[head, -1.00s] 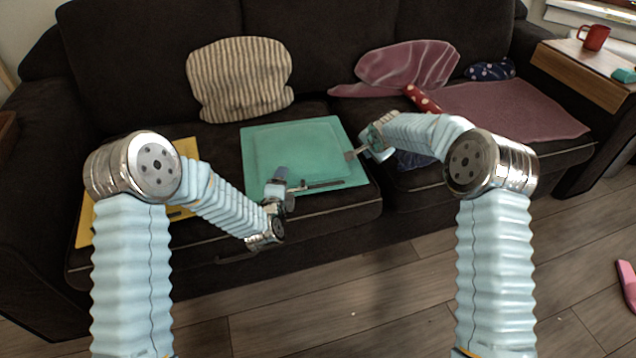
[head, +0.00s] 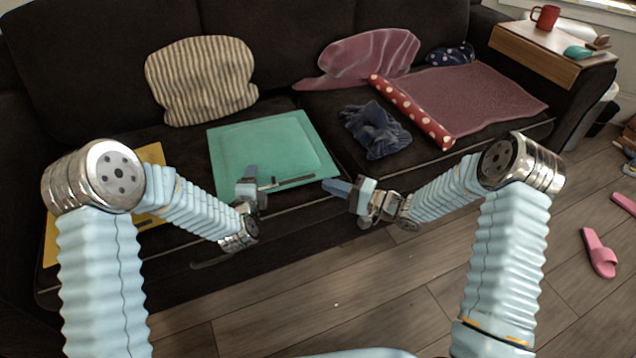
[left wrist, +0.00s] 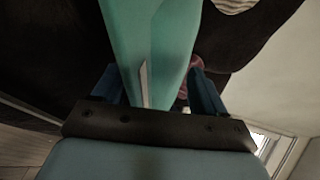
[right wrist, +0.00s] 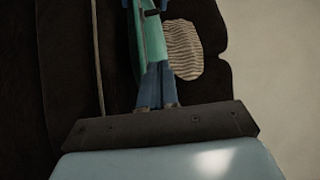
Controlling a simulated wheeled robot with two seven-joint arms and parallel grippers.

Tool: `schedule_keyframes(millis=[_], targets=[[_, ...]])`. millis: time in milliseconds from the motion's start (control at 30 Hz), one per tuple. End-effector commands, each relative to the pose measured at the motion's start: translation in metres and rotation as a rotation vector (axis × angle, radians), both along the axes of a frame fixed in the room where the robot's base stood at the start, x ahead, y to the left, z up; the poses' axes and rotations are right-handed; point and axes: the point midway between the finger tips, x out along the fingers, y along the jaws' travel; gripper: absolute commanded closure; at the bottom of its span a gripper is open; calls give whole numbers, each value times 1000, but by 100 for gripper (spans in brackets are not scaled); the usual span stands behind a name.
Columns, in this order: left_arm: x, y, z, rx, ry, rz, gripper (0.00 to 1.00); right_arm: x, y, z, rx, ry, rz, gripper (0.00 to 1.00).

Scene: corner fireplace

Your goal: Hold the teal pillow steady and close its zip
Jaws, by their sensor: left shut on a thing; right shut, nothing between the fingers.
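The teal pillow (head: 268,145) lies flat on the sofa seat. A dark zip strip (head: 287,183) runs along the right part of its front edge. My left gripper (head: 247,180) is shut on the pillow's front edge, left of the strip. In the left wrist view teal cloth (left wrist: 125,40) fills the space between the fingers, with a pale slit in it. My right gripper (head: 334,187) is shut and empty by the pillow's front right corner. In the right wrist view its blue fingers (right wrist: 157,85) are together, with the pillow (right wrist: 150,45) just beyond; I cannot tell whether they touch.
A crumpled navy cloth (head: 375,130) and a red polka-dot roll (head: 412,110) lie right of the pillow. A mauve blanket (head: 490,98) covers the right seat. A striped cushion (head: 200,80) leans behind. A yellow item (head: 150,155) lies left.

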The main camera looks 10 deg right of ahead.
Motion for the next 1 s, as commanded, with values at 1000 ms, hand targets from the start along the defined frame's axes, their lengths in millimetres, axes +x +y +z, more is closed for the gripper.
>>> schedule_keyframes(millis=[1000], targets=[[-1,0,-2,0,4,-1,74,39,110,0,-5,-2,-2,100]])
